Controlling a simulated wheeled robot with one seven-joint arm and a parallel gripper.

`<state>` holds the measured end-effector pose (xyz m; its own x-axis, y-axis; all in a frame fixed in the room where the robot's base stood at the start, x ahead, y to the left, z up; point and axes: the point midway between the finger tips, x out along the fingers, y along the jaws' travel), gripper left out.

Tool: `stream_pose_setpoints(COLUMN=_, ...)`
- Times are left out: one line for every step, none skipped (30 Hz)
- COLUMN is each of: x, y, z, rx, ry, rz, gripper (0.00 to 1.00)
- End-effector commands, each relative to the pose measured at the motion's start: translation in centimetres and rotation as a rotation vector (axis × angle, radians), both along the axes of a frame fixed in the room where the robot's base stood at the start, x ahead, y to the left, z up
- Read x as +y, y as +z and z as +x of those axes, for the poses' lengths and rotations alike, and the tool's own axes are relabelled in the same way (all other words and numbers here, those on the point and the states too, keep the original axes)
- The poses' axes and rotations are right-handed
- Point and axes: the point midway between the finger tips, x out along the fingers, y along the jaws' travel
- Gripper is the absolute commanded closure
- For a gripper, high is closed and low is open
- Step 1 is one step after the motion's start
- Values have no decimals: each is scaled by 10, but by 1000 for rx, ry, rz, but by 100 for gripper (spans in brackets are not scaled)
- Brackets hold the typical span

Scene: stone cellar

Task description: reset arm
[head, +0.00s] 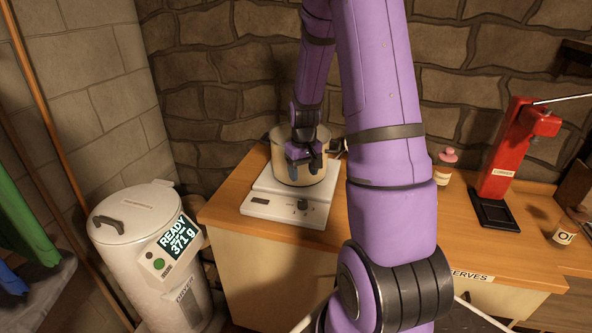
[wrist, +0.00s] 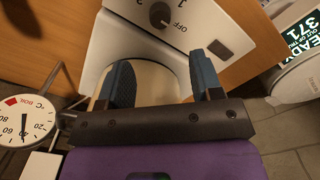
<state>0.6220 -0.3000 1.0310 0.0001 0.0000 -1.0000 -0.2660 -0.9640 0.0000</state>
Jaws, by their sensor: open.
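My gripper (head: 303,163) is open and points down in front of the pot in the head view. It also shows in the wrist view (wrist: 165,78), its two dark blue fingers spread apart. A pale cream pot (head: 322,168) stands on a white hot plate (head: 262,205); the gripper and wrist cover part of the pot. In the wrist view a pale surface, seemingly the pot (wrist: 155,85), lies between the fingers. I cannot tell whether the fingers touch it. The hot plate's dark knob (wrist: 162,14) is at OFF. My purple arm crosses the middle of the head view.
A white drum machine (head: 135,240) reads READY, 371 g. To the right on the wooden counter (head: 240,225) stand a red lever press (head: 510,150), a pink-topped jar (head: 444,170) and a small cup (head: 565,232). A dial thermometer (wrist: 25,122) is close beside my gripper.

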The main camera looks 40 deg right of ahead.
Motion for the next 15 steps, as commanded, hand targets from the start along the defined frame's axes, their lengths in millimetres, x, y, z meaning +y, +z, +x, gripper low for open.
stream_pose_setpoints(x=0, y=0, z=0, rx=0, ry=0, rz=0, gripper=40)
stream_pose_setpoints(x=0, y=0, z=0, rx=0, ry=0, rz=0, gripper=40)
stream_pose_setpoints(x=0, y=0, z=0, rx=0, ry=0, rz=0, gripper=40)
stream_pose_setpoints(x=0, y=0, z=0, rx=0, ry=0, rz=0, gripper=40)
stream_pose_setpoints(x=0, y=0, z=0, rx=0, ry=0, rz=0, gripper=40)
stream_pose_setpoints(x=0, y=0, z=0, rx=0, ry=0, rz=0, gripper=40)
stream_pose_setpoints(x=0, y=0, z=0, rx=0, ry=0, rz=0, gripper=40)
stream_pose_setpoints(x=0, y=0, z=0, rx=0, ry=0, rz=0, gripper=40)
stream_pose_setpoints(x=1, y=2, z=0, rx=-2, ry=1, rz=-1, gripper=40)
stream_pose_setpoints(x=2, y=4, z=1, rx=-4, ry=3, rz=-2, gripper=40)
stream_pose_setpoints(x=4, y=7, z=1, rx=-6, ry=5, rz=-4, gripper=40)
stream_pose_setpoints(x=7, y=13, z=1, rx=-12, ry=8, rz=-6, gripper=40)
stream_pose_setpoints(x=10, y=19, z=2, rx=-18, ry=12, rz=-9, gripper=40)
stream_pose_setpoints(x=14, y=25, z=2, rx=-24, ry=16, rz=-13, gripper=40)
stream_pose_setpoints(x=20, y=36, z=3, rx=-35, ry=23, rz=-18, gripper=40)
